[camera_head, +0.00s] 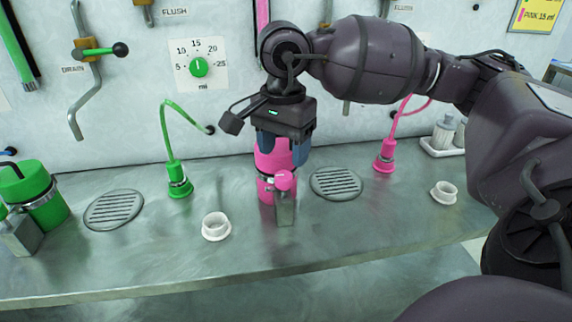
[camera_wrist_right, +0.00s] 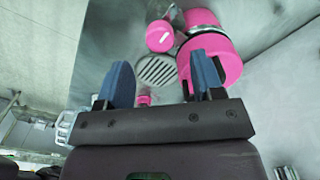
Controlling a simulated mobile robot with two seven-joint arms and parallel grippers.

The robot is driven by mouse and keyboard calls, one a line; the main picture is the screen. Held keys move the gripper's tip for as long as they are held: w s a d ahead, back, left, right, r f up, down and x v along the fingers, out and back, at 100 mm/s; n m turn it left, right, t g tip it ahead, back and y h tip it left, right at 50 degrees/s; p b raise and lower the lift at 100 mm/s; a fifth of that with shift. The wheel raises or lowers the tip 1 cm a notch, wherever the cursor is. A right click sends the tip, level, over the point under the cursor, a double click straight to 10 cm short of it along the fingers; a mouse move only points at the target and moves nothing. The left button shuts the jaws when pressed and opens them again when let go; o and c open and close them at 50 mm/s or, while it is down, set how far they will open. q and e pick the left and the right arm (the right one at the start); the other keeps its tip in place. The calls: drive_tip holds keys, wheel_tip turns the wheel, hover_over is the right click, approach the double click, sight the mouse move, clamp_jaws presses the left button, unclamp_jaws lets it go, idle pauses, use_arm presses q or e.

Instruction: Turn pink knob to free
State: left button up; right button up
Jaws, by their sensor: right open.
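The pink knob (camera_head: 284,181) sits on top of a small metal block in front of the pink drum (camera_head: 270,187) on the steel counter. In the right wrist view the knob (camera_wrist_right: 160,36) shows a short white mark, beside the larger pink drum (camera_wrist_right: 228,62). I cannot read any "free" label. My right gripper (camera_head: 284,150) points down over the drum, behind the knob, and hides the drum's upper part. Its blue fingers are apart with nothing clearly between them in the right wrist view (camera_wrist_right: 162,80). My left gripper is out of view.
A green drum (camera_head: 47,208) stands at the far left. Round drain grates (camera_head: 114,209) (camera_head: 336,184), white cups (camera_head: 216,227) (camera_head: 444,193), and green (camera_head: 178,183) and pink (camera_head: 385,157) hose nozzles stand on the counter. The wall carries a dial (camera_head: 198,67) and a drain valve (camera_head: 96,50).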

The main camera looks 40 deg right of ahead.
sight(284, 175)
drive_tip(key=shift+r, duration=2.35)
